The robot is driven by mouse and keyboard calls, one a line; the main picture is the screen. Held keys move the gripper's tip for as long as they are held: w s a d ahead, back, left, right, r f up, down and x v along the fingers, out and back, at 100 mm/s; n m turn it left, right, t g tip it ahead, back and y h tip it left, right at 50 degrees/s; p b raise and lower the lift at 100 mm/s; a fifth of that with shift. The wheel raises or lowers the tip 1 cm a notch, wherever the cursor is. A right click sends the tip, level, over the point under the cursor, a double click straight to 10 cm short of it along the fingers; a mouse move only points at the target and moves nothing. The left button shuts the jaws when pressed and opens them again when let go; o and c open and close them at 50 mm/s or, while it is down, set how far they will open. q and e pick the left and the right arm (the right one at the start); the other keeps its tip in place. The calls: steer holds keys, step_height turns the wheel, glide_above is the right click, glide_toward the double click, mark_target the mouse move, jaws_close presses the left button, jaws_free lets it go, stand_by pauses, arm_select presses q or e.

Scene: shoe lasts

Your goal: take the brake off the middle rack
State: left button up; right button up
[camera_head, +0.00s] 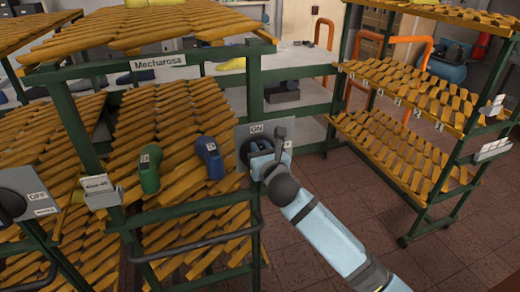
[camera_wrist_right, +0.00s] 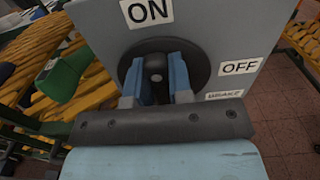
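The middle rack (camera_head: 250,95) has a green frame, yellow slatted shelves and a "Mecharosa" sign. Its grey brake plate (camera_head: 241,134) is on its right front post. The plate carries an ON label at the top, an OFF label at the right and a BRAKE label, clear in the right wrist view (camera_wrist_right: 237,96). The black round brake knob (camera_wrist_right: 200,68) has its grip upright, toward ON. My right gripper (camera_head: 262,160) is at this knob, its blue fingers on either side of the grip and seemingly closed on it. My left gripper is out of view.
A green shoe last (camera_head: 149,170) and a blue one (camera_head: 210,158) rest on the middle rack's shelf. Another rack with an OFF brake plate (camera_head: 32,185) stands at left. A wheeled rack (camera_head: 400,150) stands at right, with open tiled floor before it.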

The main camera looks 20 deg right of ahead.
steer(key=shift+m, duration=0.3)
jaws_close()
steer(key=shift+d+m+p, duration=0.15)
steer(key=shift+m+p, duration=0.45)
steer(key=shift+p, duration=0.05)
steer(key=shift+d+m+p, duration=0.25)
steer(key=shift+m+p, duration=0.3)
steer(key=shift+m, duration=0.65)
steer(key=shift+d+f+m+p, duration=0.25)
steer(key=shift+f+m, duration=0.15)
steer(key=shift+m, duration=1.85)
steer(key=shift+d+f+m+p, duration=0.1)
steer(key=shift+d+f+m, duration=0.2)
steer(key=shift+m, duration=2)
steer(key=shift+d+f+m+p, duration=0.2)
steer(key=shift+f+m, duration=0.25)
steer(key=shift+m, duration=1.8)
steer(key=o, duration=0.8)
jaws_free()
steer(key=shift+s, duration=0.1)
